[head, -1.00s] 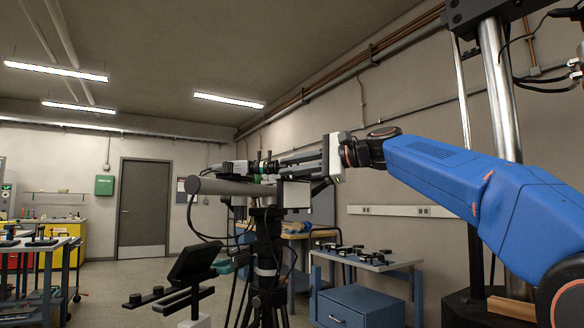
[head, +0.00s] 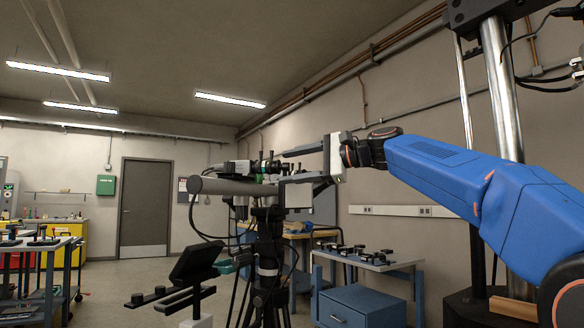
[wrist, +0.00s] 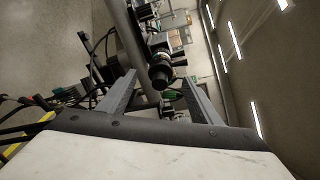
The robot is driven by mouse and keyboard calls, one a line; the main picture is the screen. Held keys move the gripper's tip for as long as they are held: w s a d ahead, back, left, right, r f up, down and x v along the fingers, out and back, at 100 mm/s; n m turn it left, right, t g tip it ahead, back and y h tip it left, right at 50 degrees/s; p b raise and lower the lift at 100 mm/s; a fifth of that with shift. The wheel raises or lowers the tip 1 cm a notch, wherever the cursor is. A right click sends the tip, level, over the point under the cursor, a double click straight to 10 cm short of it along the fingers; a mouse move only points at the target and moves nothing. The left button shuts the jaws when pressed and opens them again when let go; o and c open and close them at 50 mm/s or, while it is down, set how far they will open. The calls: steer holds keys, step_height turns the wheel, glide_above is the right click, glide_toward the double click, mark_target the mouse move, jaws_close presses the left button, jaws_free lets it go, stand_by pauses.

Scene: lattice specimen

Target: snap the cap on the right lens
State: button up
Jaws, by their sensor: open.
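A dark lens barrel (head: 267,166) with a green band sits on the camera rig atop the black tripod (head: 266,240). In the wrist view the lens (wrist: 160,68) points towards me, with a wide black end. I cannot tell whether that black end is a separate cap or part of the barrel. My gripper (head: 285,167) is open at the right of the lens, one finger above and one below its level. In the wrist view the gripper (wrist: 160,80) has its fingers spread on both sides of the lens end, apart from it, with nothing held.
A thick grey tube (head: 232,187) runs across the rig just below the lens. A small dark monitor (head: 195,262) and hanging cables are near the tripod. A blue workbench (head: 365,262) with several small dark fixtures stands behind at the right.

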mark_target(289, 167)
steer(key=shift+v, duration=2.55)
steer(key=shift+f, duration=0.1)
steer(key=v, duration=1.7)
steer(key=shift+d, duration=0.25)
steer(key=shift+f, duration=0.15)
steer(key=s+d+f+n+h, duration=0.3)
steer(key=s+f, duration=0.7)
steer(key=f, duration=1)
steer(key=s+d+f+n+h, duration=0.3)
steer(key=s+f, duration=0.7)
steer(key=f, duration=1.1)
steer(key=s+d+f+n+g+h, duration=0.1)
steer(key=s+d+f+n+h, duration=0.2)
steer(key=f, duration=1.7)
steer(key=s+d+h, duration=0.3)
steer(key=s+h, duration=0.3)
steer(key=s, duration=0.2)
steer(key=shift+d+f, duration=0.25)
steer(key=shift+d, duration=0.1)
